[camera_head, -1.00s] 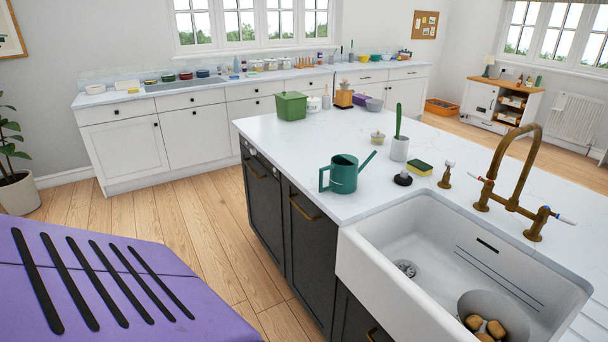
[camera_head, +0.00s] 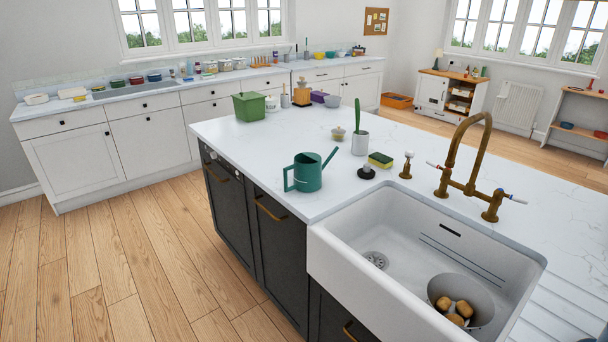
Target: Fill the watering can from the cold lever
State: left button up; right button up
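A green watering can (camera_head: 307,173) stands upright on the white island worktop (camera_head: 330,128), left of the sink. Its handle points left and its spout up to the right. A brass bridge tap (camera_head: 455,160) stands behind the white sink (camera_head: 318,250), and its arched spout hangs over the sink side. One tap lever, with a red mark (camera_head: 432,164), is on the left. The other lever, with a blue mark (camera_head: 519,201), is on the right. No water shows at the spout. Neither of my grippers is in view.
The sink holds a grey bowl (camera_head: 440,287) of potatoes. A green box (camera_head: 249,106) stands farther back. The wooden floor (camera_head: 100,262) at left is clear.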

aim_at(499, 193)
jog(key=z, duration=1.25)
